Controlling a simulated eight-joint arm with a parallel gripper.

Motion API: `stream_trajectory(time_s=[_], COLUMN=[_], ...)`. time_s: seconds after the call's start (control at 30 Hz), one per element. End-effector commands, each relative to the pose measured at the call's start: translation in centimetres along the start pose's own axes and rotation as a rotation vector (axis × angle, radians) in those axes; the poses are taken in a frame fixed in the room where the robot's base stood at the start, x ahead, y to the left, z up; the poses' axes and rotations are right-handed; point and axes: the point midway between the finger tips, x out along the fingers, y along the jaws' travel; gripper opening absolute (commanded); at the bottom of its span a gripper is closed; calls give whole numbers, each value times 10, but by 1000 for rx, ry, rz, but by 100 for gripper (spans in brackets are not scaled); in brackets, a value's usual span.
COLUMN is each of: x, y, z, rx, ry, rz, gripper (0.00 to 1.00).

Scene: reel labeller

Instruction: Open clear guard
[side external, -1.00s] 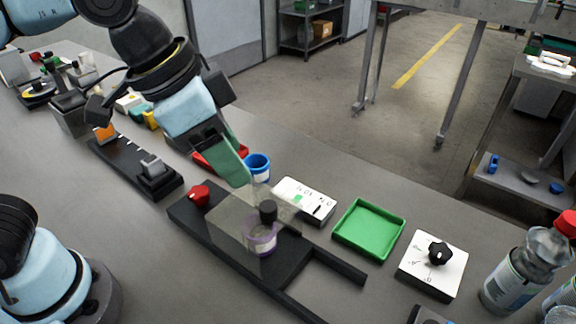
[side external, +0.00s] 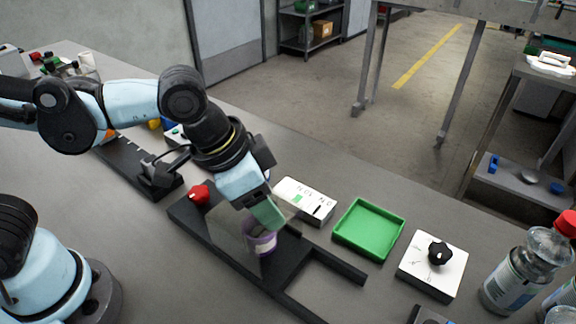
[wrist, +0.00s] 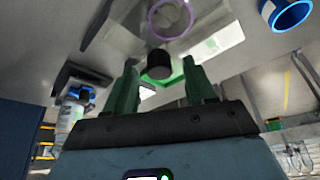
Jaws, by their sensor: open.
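The clear guard (side external: 224,226) is a see-through panel over the black labeller base (side external: 190,214). A purple-rimmed reel (side external: 261,245) shows inside it, and its rim is also in the wrist view (wrist: 152,18). The guard's black knob (wrist: 159,66) lies between my green fingertips in the wrist view, with space on both sides. In the side view the fingers hide the knob. My gripper (side external: 271,224) is open, pointing down at the guard's right part. I cannot tell whether the fingers touch the knob.
A red knob (side external: 199,194) sits on the base's left end. A green tray (side external: 369,229), a white dial box (side external: 433,265) and bottles (side external: 524,272) stand to the right. A blue cup (wrist: 287,14) shows in the wrist view.

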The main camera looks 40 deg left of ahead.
Motion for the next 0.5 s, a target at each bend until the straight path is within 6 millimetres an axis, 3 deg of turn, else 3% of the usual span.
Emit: stream_trajectory(time_s=[0.33, 0.5], x=[2, 2], y=[0, 0], z=[0, 0], rx=[0, 0], ry=[0, 0], rz=[0, 0], gripper=[53, 27])
